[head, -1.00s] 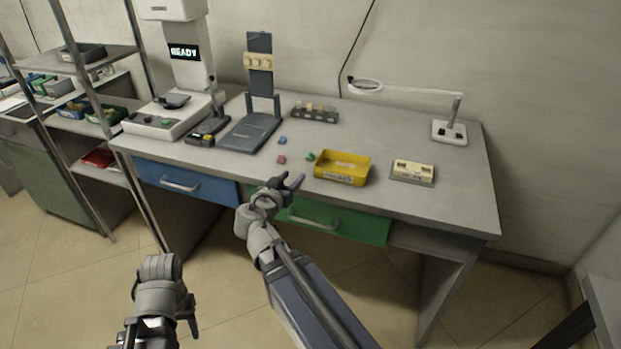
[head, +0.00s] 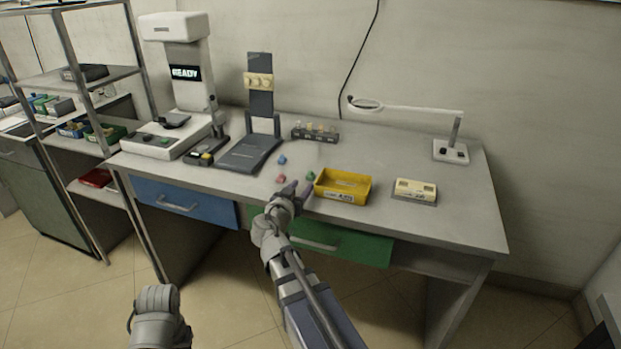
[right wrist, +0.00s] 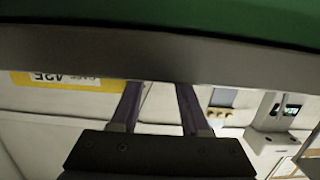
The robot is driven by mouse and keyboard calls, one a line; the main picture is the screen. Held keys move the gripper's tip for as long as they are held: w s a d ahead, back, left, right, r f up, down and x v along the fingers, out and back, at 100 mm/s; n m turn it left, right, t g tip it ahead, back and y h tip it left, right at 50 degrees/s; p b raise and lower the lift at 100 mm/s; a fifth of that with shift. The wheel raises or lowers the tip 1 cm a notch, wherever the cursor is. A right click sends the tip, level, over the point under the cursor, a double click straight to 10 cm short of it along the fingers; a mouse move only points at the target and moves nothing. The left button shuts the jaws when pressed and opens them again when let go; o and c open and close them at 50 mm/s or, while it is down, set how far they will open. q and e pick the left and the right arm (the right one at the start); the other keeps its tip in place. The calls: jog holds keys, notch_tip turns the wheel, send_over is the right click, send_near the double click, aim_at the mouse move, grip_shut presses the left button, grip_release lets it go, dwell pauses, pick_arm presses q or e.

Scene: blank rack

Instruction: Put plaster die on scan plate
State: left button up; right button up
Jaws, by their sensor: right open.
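No piece is marked as the plaster die. Small blue (head: 282,160), pink (head: 280,179) and green (head: 310,176) pieces lie loose on the bench, left of the yellow tray. The scan plate appears to be the dark plate (head: 174,121) on the white scanner marked READY, at the back left. My right gripper (head: 297,188) is open at the bench's front edge, just in front of the pink and green pieces. Its two spread fingers show in the right wrist view (right wrist: 156,106), with nothing between them. My left gripper is out of sight; only part of that arm shows.
The yellow tray (head: 343,194) stands right of the loose pieces. A dark stand (head: 262,103) holds cream pieces; a small rack (head: 315,135) stands behind. A cream box (head: 415,190) and a ring lamp (head: 450,150) are at right. The bench front edge and green drawer (head: 340,245) are close.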

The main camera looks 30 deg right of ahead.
aim_at(309, 178)
jog(key=shift+b+x, duration=0.45)
jog(key=shift+x, duration=2.55)
jog(key=shift+c, duration=0.3)
grip_shut()
